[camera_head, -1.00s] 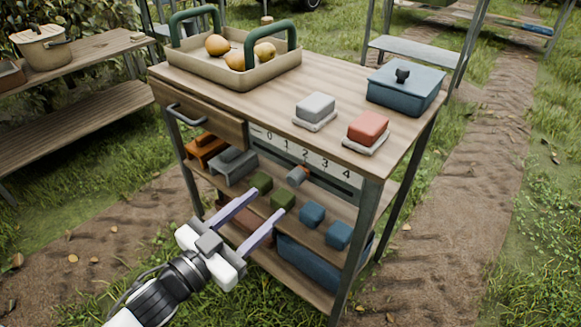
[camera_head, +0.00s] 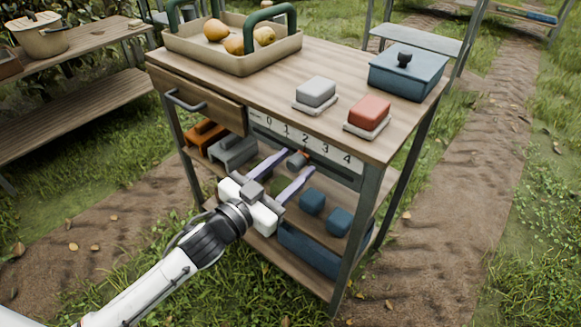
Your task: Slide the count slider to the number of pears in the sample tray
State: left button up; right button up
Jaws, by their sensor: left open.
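The sample tray (camera_head: 187,50) is beige with green handles and stands on the bench top at the back left; three yellow pears (camera_head: 216,30) show in it. The count scale (camera_head: 316,145), numbered 0 to 4, is on the bench front. The slider knob (camera_head: 296,161), grey with an orange part, sticks out of the slot under the scale, close to the 2. My left gripper (camera_head: 300,161) is open, with one purple finger on each side of the knob. I cannot tell whether either finger touches it. My right gripper is not in view.
A grey block (camera_head: 316,91), a red block (camera_head: 368,111) and a blue lidded box (camera_head: 410,74) stand on the bench top. A drawer handle (camera_head: 184,103) juts out left of the scale. Blue blocks (camera_head: 312,201) sit on the shelf below.

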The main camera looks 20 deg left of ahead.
aim_at(324, 166)
pick_arm(q)
grip_shut()
jog(key=shift+s+d, duration=0.1)
jog(key=shift+d, duration=0.15)
jog(key=d+p, duration=0.1)
jog(key=s+d+p, duration=0.1)
jog(key=d, duration=0.1)
jog(key=shift+s+d+r, duration=0.1)
jog(key=shift+s+d, duration=0.05)
jog(key=shift+d, duration=0.15)
jog(key=shift+s+d, duration=0.15)
jog(key=shift+d, duration=0.2)
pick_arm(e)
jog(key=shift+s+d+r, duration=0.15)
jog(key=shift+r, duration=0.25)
pick_arm(q)
grip_release()
jog(key=shift+a, duration=0.1)
jog(key=shift+s, duration=0.1)
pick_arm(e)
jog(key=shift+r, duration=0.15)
